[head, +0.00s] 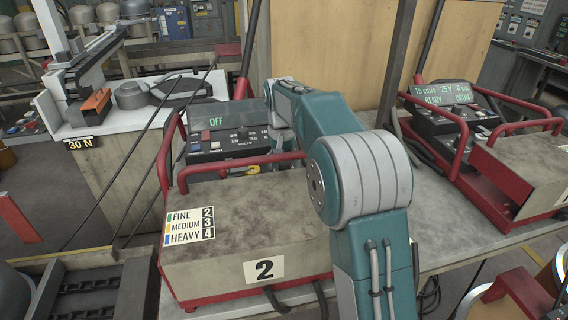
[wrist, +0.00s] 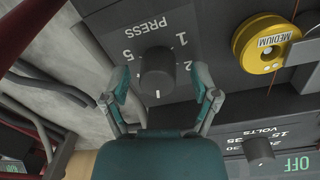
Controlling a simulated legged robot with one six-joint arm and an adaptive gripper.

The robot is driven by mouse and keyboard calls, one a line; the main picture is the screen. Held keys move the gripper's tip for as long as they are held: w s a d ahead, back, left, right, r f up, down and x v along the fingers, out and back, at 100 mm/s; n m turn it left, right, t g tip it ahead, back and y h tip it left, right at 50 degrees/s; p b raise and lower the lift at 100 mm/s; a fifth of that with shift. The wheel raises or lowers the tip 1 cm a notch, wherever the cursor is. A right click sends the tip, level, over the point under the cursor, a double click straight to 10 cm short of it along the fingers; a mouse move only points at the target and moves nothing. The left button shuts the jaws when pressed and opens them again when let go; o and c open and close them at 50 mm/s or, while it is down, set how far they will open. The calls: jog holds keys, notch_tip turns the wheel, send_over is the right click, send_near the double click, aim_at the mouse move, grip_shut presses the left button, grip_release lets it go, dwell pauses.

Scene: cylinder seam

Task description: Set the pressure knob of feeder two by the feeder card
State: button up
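Feeder two (head: 245,235) is a red-framed unit with a plate marked 2. Its card (head: 190,225) reads FINE 2, MEDIUM 3, HEAVY 4. A yellow spool (wrist: 265,42) labelled MEDIUM shows in the wrist view. The dark pressure knob (wrist: 157,72), by the word PRESS, has a white mark at its lower edge in the picture. The digits 1, 2 and 5 are legible around it; the digit by the mark is not visible. My gripper (wrist: 160,84) is open, one finger each side of the knob, with gaps visible. In the head view my arm hides the gripper.
The feeder's display (head: 213,122) reads OFF. A VOLTS knob (wrist: 259,150) sits at lower right in the wrist view. Another red-framed feeder (head: 510,165) stands at right, its display reading READY.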

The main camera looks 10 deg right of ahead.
grip_shut()
jog(key=shift+n, duration=1.6)
jog(key=shift+o, duration=0.4)
grip_release()
jog(key=shift+f, duration=0.1)
jog(key=shift+r, duration=0.2)
